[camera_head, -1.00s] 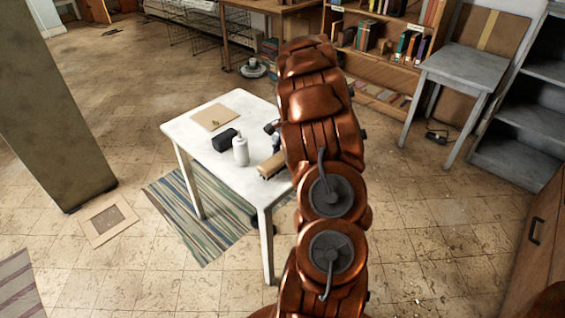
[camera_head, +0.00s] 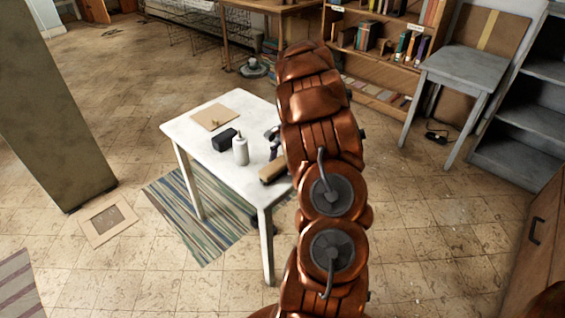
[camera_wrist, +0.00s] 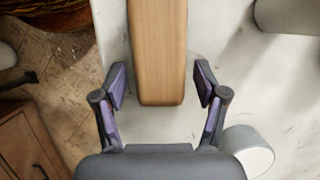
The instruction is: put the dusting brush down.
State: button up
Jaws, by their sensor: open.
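The dusting brush shows as a long wooden piece (camera_wrist: 158,50) in the wrist view, lying over the white table top. Its near end lies between the fingers of my gripper (camera_wrist: 161,82), with a gap on each side. My gripper is open and does not hold it. In the head view the brush (camera_head: 273,171) lies at the table's right edge, partly behind my arm. I cannot see its bristles. My gripper is mostly hidden by my arm there.
The white table (camera_head: 190,131) also bears a white bottle (camera_head: 240,150), a black box (camera_head: 225,140) and a flat tan board (camera_head: 214,117). A striped rug (camera_head: 195,215) lies under it. A grey side table (camera_head: 470,68) and bookshelf (camera_head: 390,45) stand behind.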

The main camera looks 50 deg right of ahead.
jog(key=p+v, duration=0.1)
jog(key=v, duration=1.1)
jog(key=s+a+r+n+g+h, duration=0.1)
jog(key=s+a+r+n, duration=0.15)
jog(key=a, duration=0.65)
jog(key=s+a+r+n, duration=0.1)
jog(key=a+n, duration=0.2)
jog(key=a, duration=0.5)
jog(key=s+a+r+n+g+h, duration=0.1)
jog(key=s+a+r+n, duration=0.15)
jog(key=a, duration=0.65)
jog(key=s+a+f+n+h, duration=0.1)
jog(key=s+a+f+n, duration=0.1)
jog(key=s+a+n, duration=0.3)
jog(key=s+a+f+n+g, duration=0.1)
jog(key=s+a+f+n, duration=0.1)
jog(key=s+a+n, duration=0.3)
jog(key=s+a, duration=0.4)
jog(key=s, duration=0.3)
jog(key=shift+s+h, duration=0.3)
jog(key=shift+h, duration=0.1)
